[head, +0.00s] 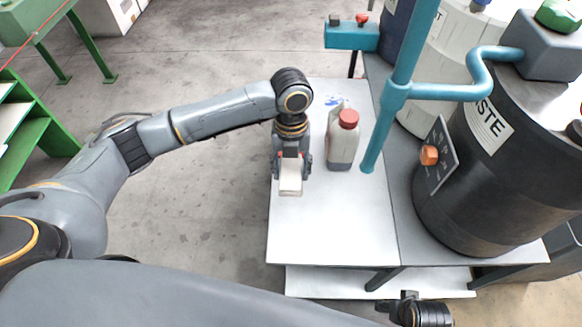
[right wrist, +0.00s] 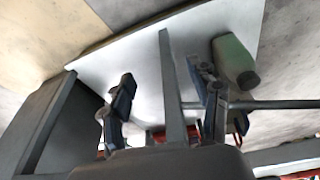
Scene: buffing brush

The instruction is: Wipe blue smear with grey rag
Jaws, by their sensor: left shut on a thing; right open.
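My left gripper (head: 291,164) points down over the white tabletop (head: 330,235), left of a bottle. It is shut on a pale grey, folded-looking piece, the grey rag (head: 290,181). I cannot tell whether the rag touches the tabletop. The blue smear (head: 333,101) shows as small blue marks near the table's far end, behind the bottle and partly hidden.
A grey-white bottle with a red cap (head: 343,146) stands between the left gripper and the teal pipe (head: 394,95). A black waste drum (head: 480,175) stands right. A teal box with knobs (head: 351,36) is beyond the table. The front tabletop is clear.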

